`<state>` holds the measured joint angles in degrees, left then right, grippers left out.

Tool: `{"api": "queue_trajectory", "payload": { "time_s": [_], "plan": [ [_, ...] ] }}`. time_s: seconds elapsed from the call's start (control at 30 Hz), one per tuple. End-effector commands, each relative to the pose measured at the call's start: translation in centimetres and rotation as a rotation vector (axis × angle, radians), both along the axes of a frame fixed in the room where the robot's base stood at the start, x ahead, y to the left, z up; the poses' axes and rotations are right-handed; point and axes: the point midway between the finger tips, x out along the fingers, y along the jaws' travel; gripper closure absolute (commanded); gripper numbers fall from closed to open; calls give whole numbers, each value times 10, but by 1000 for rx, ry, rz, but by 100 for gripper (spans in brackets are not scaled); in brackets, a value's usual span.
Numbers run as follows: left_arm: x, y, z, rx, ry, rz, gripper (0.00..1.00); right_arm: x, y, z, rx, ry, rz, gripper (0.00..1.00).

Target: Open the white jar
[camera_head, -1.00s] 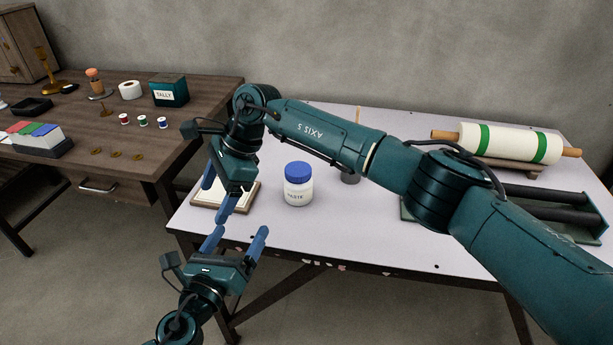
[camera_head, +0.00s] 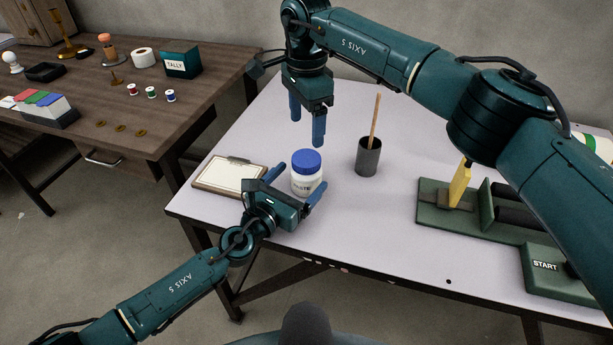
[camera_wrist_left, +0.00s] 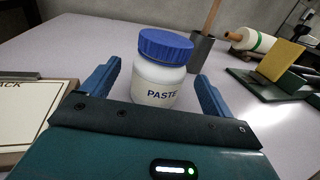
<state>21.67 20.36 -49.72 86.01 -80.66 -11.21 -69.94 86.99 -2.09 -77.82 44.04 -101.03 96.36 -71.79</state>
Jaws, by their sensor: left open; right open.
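The white jar (camera_head: 307,183) with a blue lid (camera_head: 307,161) stands upright on the pale table, and its label reads PASTE in the left wrist view (camera_wrist_left: 157,88). The lid is on the jar. In the left wrist view the jar stands between the fingers (camera_wrist_left: 155,85). My right gripper (camera_head: 307,125) is open, pointing down above and behind the jar, apart from the lid.
A clipboard (camera_head: 213,178) lies left of the jar. A dark cup (camera_head: 368,160) with a stick stands right of it. A green device marked START (camera_head: 560,272) is at the right. The pale table (camera_head: 370,225) is clear in front. A brown table (camera_head: 190,105) stands at the left.

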Motion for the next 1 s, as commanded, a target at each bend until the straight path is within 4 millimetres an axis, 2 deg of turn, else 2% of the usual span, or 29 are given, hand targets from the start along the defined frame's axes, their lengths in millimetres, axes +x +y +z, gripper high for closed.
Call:
{"api": "queue_trajectory", "payload": {
  "time_s": [0.1,0.3,0.7,1.0],
  "plan": [
    [19,-12,1,0,-2,1,13,0,0,0,1,0,0,26],
    [38,-25,0,0,0,-1,13,0,0,0,1,0,0,26],
    [43,-28,0,-1,0,0,13,0,0,0,1,0,0,26],
    [43,-28,0,-1,0,0,37,0,0,0,1,0,0,26]
  ]
}}
